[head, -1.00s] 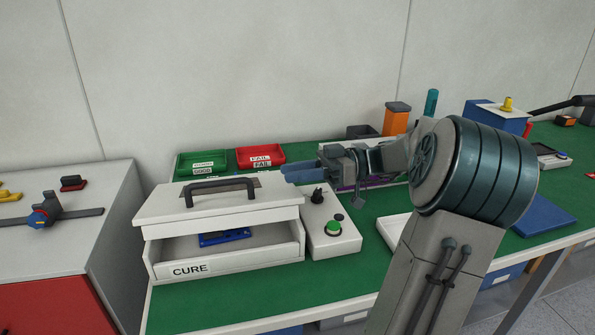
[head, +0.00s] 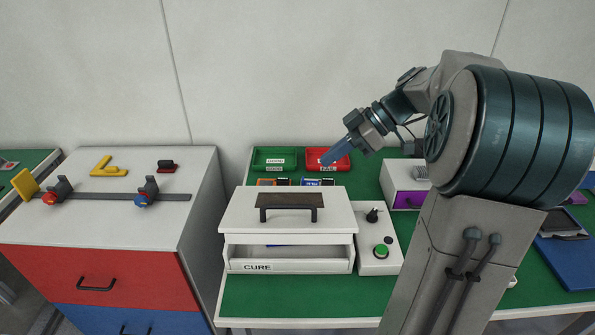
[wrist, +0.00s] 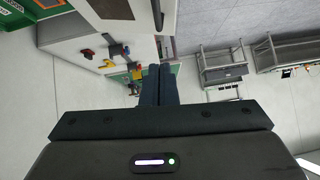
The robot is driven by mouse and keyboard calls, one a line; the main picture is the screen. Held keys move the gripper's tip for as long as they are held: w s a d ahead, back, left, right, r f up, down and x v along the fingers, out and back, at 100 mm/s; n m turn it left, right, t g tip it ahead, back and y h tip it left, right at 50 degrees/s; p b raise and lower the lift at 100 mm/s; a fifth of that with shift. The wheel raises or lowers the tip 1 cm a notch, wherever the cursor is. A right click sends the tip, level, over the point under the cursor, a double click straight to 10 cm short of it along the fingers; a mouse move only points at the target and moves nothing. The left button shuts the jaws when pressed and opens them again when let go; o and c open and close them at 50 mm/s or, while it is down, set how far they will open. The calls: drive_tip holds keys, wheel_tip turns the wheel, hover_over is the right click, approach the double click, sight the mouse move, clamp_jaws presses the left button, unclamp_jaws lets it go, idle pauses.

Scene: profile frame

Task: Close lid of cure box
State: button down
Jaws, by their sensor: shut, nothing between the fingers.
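The white cure box (head: 291,267) stands on the green table, with the label CURE on its front. Its white lid (head: 240,211) has a dark handle (head: 288,213) and is raised, with an open gap at the front between lid and box. A little blue shows inside through the gap. My gripper (head: 326,162) is above and behind the lid's right side, apart from it, with its blue fingers together and empty. In the wrist view the closed fingers (wrist: 158,70) point away over the scene, and the lid (wrist: 104,10) shows at the top edge.
A control box with a green button (head: 381,251) stands right of the cure box. Green (head: 275,158) and red (head: 322,156) bins sit behind it. A white cabinet (head: 100,225) with clamps on top is at left. Bare green tabletop (head: 290,300) lies in front.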

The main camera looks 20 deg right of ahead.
drive_tip(key=p+x, duration=0.1)
drive_tip(key=x, duration=0.8)
drive_tip(key=shift+w+a+f, duration=0.15)
drive_tip(key=shift+a, duration=0.25)
wheel_tip(320, 180, down, 2)
drive_tip(key=shift+f+p, duration=0.2)
drive_tip(key=shift+p, duration=0.25)
drive_tip(key=shift+f, duration=0.65)
drive_tip(key=shift+d+f, duration=0.1)
